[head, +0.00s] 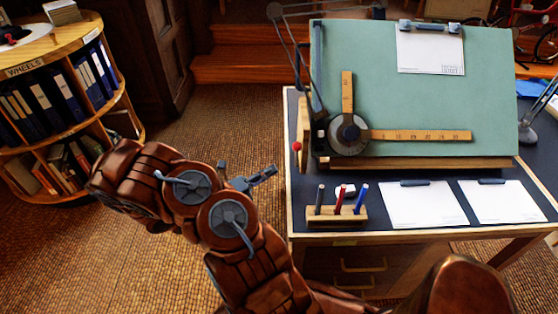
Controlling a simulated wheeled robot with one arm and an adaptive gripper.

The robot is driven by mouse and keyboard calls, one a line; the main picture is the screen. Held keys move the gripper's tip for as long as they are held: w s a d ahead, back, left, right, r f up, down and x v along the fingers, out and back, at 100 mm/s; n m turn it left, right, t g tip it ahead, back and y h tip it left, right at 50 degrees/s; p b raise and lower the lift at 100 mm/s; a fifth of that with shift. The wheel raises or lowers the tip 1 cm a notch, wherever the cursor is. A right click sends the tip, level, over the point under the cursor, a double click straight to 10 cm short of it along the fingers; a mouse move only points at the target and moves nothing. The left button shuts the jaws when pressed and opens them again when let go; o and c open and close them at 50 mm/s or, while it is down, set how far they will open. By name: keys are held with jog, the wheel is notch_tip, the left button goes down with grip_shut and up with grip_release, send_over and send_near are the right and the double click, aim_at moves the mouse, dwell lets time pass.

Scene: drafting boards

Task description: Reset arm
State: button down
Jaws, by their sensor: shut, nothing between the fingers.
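My arm reaches up from the bottom of the head view and folds to the left over the woven floor. My gripper (262,177) shows as a small grey-blue part behind the arm, left of the drafting table. It is shut and empty, and part of it is hidden by my arm links. It is apart from the table and touches nothing that I can see.
A drafting table (300,223) stands at right, with a green tilted board (400,105), pen holder (318,215) and clipped papers (423,206). A round binder shelf (45,68) stands at left. Wooden steps (235,67) are behind. Floor (215,120) between is clear.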

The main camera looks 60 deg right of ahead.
jog(key=shift+v, duration=0.85)
jog(key=shift+r, duration=0.1)
